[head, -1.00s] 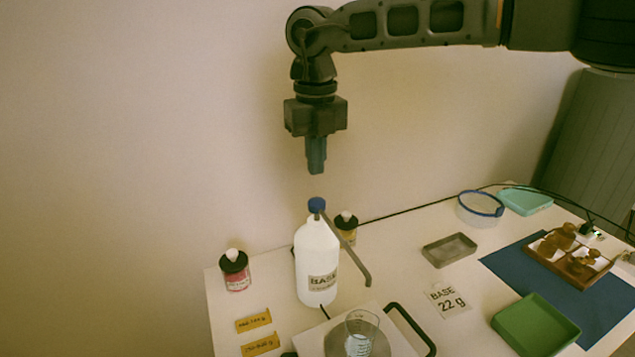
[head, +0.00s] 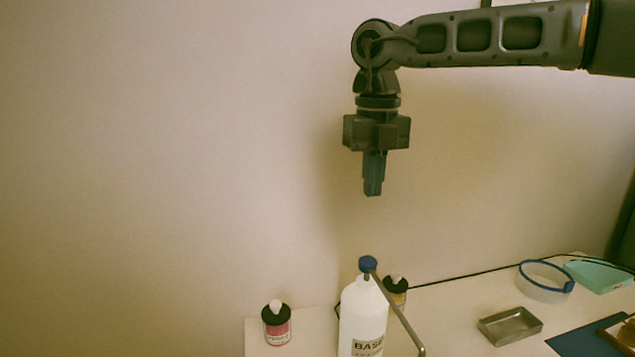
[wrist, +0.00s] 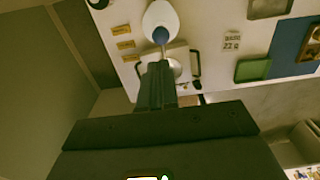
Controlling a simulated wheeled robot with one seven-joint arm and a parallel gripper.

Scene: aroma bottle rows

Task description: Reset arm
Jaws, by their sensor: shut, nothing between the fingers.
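My gripper (head: 373,190) points straight down, shut and empty, in the upper middle of the head view. It hangs in the air well above a white pump bottle marked BASE (head: 362,318), apart from its blue cap (head: 368,264). In the wrist view my gripper (wrist: 158,68) reaches up from the bottom, with its fingers together. The white bottle (wrist: 158,18) and its blue cap (wrist: 161,36) show just beyond the fingertips there. The fingers hide part of the scale area in the wrist view.
A pink-labelled bottle (head: 277,328) stands left of the white bottle, and another small bottle (head: 397,292) stands behind it. A metal tray (head: 510,325), a blue-rimmed round container (head: 545,282) and a teal tray (head: 598,274) are to the right. A green tray (wrist: 252,70) shows in the wrist view.

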